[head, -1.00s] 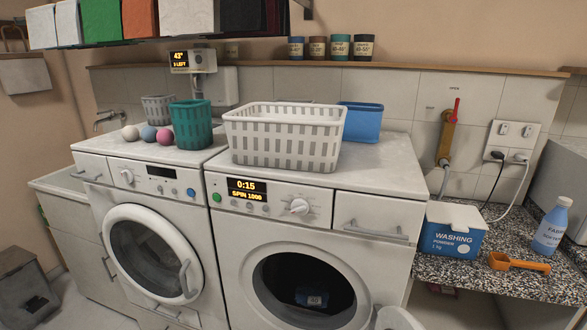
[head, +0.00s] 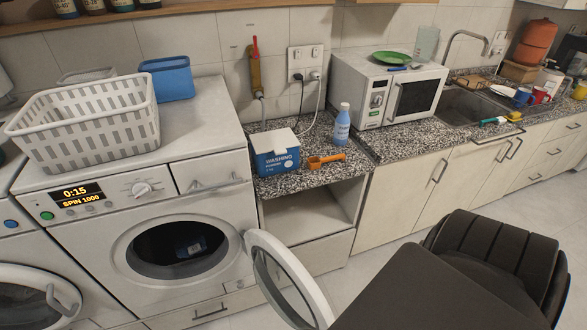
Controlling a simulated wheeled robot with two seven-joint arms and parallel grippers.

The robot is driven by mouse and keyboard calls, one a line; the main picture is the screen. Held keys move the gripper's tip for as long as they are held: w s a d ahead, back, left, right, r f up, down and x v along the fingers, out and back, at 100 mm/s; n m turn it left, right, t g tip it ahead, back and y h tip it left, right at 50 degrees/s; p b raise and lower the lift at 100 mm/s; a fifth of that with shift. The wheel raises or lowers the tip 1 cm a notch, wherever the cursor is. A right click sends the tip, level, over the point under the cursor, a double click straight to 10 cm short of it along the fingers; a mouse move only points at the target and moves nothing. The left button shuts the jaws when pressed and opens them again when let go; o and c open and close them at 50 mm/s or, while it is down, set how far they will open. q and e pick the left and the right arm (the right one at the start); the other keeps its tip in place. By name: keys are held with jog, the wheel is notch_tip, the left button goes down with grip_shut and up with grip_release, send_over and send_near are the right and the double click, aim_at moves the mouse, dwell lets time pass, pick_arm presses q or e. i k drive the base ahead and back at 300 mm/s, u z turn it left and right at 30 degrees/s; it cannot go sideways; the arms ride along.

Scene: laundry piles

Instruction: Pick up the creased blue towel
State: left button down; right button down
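I see no creased blue towel in this view. Neither of my grippers is in view. The front-loading washer (head: 140,192) at the left has its round door (head: 283,278) swung open to the right.
A speckled counter holds a washing powder box (head: 277,152), an orange scoop (head: 325,161), a blue bottle (head: 342,125) and a microwave (head: 388,92). A sink (head: 465,105) is farther right. A dark chair-like thing (head: 500,255) and flat dark surface (head: 425,295) fill the lower right.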

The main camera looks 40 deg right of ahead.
aim_at(194, 243)
jog(key=k, duration=0.4)
jog(key=u, duration=2.6)
jog(key=k, duration=2)
jog(key=z, duration=1.9)
jog(key=i, duration=1)
jog(key=u, duration=0.05)
